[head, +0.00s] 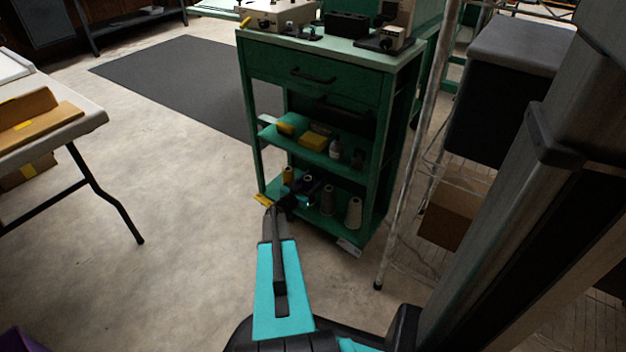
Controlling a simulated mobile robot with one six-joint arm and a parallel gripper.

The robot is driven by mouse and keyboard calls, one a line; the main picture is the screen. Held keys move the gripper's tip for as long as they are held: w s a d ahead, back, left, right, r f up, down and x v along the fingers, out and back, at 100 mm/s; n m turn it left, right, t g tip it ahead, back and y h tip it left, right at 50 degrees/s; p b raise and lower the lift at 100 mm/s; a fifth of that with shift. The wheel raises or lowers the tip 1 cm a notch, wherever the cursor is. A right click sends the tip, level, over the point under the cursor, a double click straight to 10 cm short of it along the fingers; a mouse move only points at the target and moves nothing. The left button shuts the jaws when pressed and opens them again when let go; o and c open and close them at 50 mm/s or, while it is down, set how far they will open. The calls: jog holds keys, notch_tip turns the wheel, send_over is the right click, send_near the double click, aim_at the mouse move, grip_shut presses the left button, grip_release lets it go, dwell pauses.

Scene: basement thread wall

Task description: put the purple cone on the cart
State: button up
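The green cart (317,112) stands at centre, with a drawer, a middle shelf and a low bottom shelf. My gripper (272,212) points from the bottom of the picture toward the cart's bottom shelf. It is seen nearly edge-on, so whether its fingers are open or shut is unclear. A small dark purplish shape shows on or in front of the bottom shelf beyond the fingertips. I cannot tell whether it is the purple cone or whether my gripper touches it. A purple thing (16,341) is cut off at the bottom left corner; its shape is unclear.
The middle shelf holds yellow items and a small bottle (335,148). A folding table (60,130) is at left, a wire rack (428,150) at right. Floor between table and cart is clear.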

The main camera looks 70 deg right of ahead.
aim_at(304, 187)
jog(key=shift+o, duration=0.2)
jog(key=shift+r, duration=0.1)
jog(key=shift+w+a+r, duration=0.1)
jog(key=shift+w+a, duration=0.05)
jog(key=shift+a, duration=0.4)
jog(key=p+v, duration=0.4)
jog(key=v, duration=0.7)
dwell(0.4)
